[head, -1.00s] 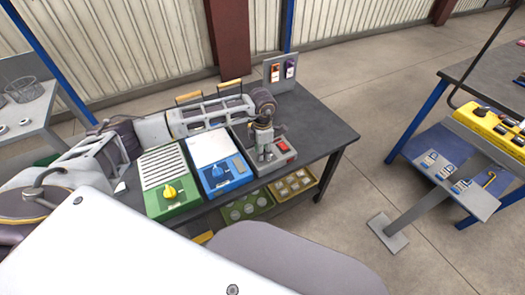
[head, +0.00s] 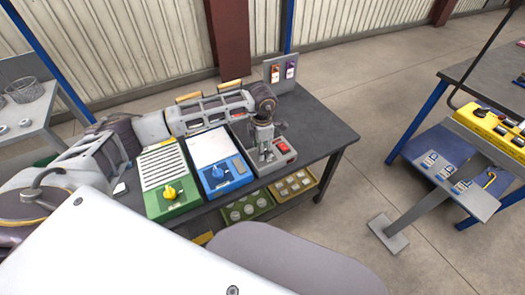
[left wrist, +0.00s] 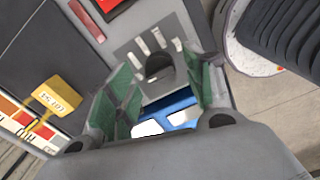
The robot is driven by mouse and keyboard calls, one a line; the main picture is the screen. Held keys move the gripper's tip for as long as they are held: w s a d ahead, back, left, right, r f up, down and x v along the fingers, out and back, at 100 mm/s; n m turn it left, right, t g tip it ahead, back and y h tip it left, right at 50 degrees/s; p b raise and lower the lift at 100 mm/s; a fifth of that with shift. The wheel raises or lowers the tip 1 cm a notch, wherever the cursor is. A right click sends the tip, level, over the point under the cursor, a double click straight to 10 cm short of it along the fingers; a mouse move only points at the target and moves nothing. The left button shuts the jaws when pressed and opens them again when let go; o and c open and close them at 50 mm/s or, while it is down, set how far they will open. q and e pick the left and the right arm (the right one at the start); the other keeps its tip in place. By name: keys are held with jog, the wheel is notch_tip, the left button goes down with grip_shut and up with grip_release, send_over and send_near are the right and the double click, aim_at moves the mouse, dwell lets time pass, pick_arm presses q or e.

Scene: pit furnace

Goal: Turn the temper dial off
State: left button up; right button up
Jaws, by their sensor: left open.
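A grey control box (head: 284,158) stands on the dark bench, right of a blue box and a green box. In the left wrist view, a dark grey dial (left wrist: 158,66) with several white marks around it sits on a grey panel (left wrist: 125,50). No label on it is readable. My left gripper (head: 266,150) is over the grey box. Its green-padded fingers (left wrist: 166,92) are apart in the left wrist view, with the dial just beyond their tips. I cannot tell whether they touch it. My right gripper is not in view.
Orange and purple tags hang on a grey board (head: 283,70) behind. Bare bench top (head: 325,130) lies to the right; trays (head: 293,185) sit below.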

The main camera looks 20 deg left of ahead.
pick_arm(q)
notch_tip(320, 180, up, 10)
jog(key=shift+r, duration=0.15)
dwell(0.4)
dwell(0.5)
